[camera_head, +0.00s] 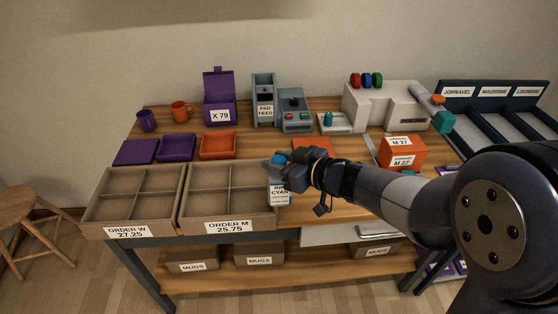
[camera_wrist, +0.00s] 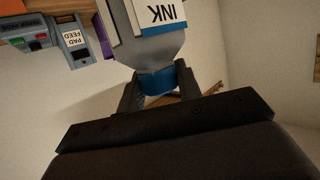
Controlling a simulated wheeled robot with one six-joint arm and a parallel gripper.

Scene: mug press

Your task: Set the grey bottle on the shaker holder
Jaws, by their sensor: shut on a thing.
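My gripper (camera_head: 279,164) is shut on a grey bottle (camera_head: 279,201) with a blue cap and a white label reading INK and CYAN. The bottle hangs upright at the front of the table, at the right end of the right-hand order box. In the wrist view, the fingers of my gripper (camera_wrist: 157,88) close on both sides of the blue cap, and the grey bottle (camera_wrist: 158,48) extends beyond them. I cannot pick out the shaker holder for certain; a small pale base (camera_head: 335,128) with a teal piece stands behind my arm.
Divided cardboard boxes, ORDER W (camera_head: 98,208) and ORDER M (camera_head: 192,211), line the front left. Orange M 27 boxes (camera_head: 401,153) stand right of my gripper. A grey pad feed unit (camera_head: 264,90) and white machine (camera_head: 385,105) stand behind. My arm covers the front right.

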